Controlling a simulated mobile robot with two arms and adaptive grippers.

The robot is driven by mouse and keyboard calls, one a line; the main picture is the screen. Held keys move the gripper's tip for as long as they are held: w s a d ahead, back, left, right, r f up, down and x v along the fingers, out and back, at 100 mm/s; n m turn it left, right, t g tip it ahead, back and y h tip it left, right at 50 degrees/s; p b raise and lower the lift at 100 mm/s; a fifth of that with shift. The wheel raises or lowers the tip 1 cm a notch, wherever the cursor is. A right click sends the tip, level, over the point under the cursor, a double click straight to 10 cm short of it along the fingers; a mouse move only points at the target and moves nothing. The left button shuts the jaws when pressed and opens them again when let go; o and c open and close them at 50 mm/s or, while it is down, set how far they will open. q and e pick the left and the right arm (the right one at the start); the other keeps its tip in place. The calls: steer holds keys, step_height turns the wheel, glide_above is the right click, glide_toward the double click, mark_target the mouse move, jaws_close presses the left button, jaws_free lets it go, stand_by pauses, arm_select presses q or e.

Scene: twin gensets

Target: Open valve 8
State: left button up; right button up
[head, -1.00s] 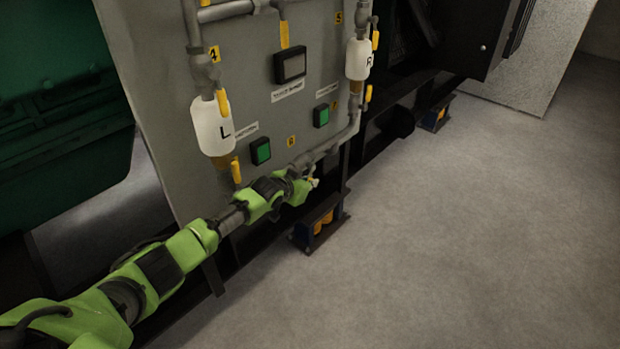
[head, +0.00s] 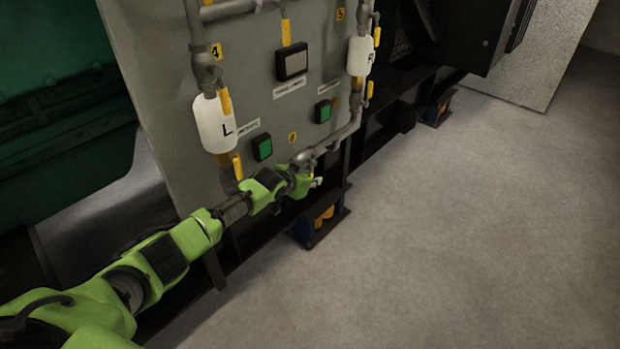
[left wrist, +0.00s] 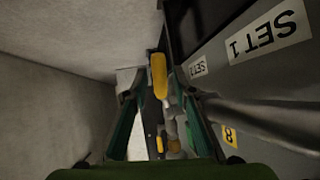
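Valve 8's yellow number plate (head: 292,138) is low on the grey panel, and it also shows in the left wrist view (left wrist: 230,135). A grey pipe (left wrist: 260,120) runs beside it. A yellow valve lever (left wrist: 159,75) appears between and ahead of the fingers of my left gripper (left wrist: 158,100). The fingers stand apart; contact with the lever cannot be told. In the head view, my left gripper (head: 316,182) is at the panel's lower edge, below the pipe bend, and its wrist hides the valve there. My right gripper is not in view.
The panel (head: 255,90) carries a white bottle marked L (head: 214,124), another white bottle (head: 360,57), green buttons (head: 262,147) and several other yellow levers. A black base frame (head: 365,150) runs below. The floor (head: 470,220) to the right is clear.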

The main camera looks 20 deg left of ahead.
arm_select(q)
steer(key=shift+s+a, duration=0.1)
steer(key=v, duration=0.7)
steer(key=shift+s+r, duration=0.25)
steer(key=shift+s, duration=0.1)
stand_by(0.4)
